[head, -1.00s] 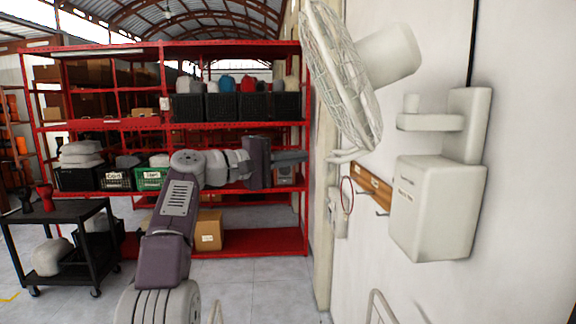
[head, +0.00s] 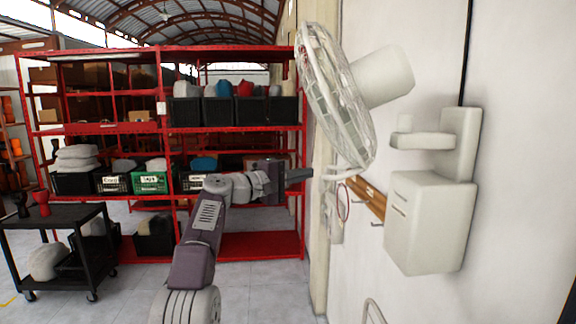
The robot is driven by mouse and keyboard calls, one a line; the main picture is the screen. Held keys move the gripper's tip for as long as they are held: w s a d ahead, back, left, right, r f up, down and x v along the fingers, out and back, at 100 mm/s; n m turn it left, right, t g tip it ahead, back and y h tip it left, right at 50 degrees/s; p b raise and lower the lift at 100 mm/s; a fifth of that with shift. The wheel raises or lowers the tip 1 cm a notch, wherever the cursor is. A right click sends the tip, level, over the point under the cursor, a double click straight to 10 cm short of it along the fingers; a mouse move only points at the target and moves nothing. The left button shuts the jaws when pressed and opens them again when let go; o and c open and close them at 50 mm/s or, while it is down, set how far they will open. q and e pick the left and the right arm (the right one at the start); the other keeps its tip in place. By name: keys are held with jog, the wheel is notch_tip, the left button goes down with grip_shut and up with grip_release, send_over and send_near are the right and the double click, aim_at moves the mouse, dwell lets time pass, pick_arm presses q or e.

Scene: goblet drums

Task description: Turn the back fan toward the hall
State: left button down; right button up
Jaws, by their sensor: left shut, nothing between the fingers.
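The white wall fan (head: 335,95) is at the upper right, with its round cage facing left toward the shelves and its motor housing (head: 382,77) behind. Its bracket (head: 455,145) is fixed to the white wall. My left gripper (head: 308,173) is shut and empty, with its fingertips pointing right, near the lower edge of the cage. I cannot tell whether the fingertips touch the cage. My right gripper is not in view.
A white box (head: 428,222) hangs on the wall below the bracket. A wooden hook rail (head: 371,200) is beside it. A red shelf rack (head: 235,128) with crates stands behind my arm. A black cart (head: 62,216) is at the left. Floor between is clear.

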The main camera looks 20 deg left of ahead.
aim_at(320, 184)
pick_arm(q)
jog(key=s+d+b, duration=0.1)
jog(key=s+b, duration=0.1)
jog(key=b, duration=0.1)
jog(key=s+d+f+n+t+y+b, duration=0.1)
jog(key=s+b, duration=0.1)
jog(key=b, duration=0.2)
jog(key=s+d+y+b, duration=0.1)
jog(key=s+b, duration=0.1)
jog(key=b, duration=0.1)
jog(key=shift+s+d+f+n, duration=0.15)
jog(key=shift+s+d+n, duration=0.05)
jog(key=shift+d+n, duration=0.2)
jog(key=s, duration=0.1)
jog(key=s+d+r+n+t+y+b, duration=0.1)
jog(key=s, duration=0.1)
jog(key=s+d+y+b, duration=0.1)
jog(key=s, duration=0.1)
jog(key=shift+s+d+r, duration=0.1)
jog(key=shift+d+r, duration=0.05)
jog(key=shift+d, duration=0.1)
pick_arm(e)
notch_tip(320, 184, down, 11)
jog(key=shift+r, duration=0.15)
pick_arm(q)
jog(key=shift+a, duration=0.1)
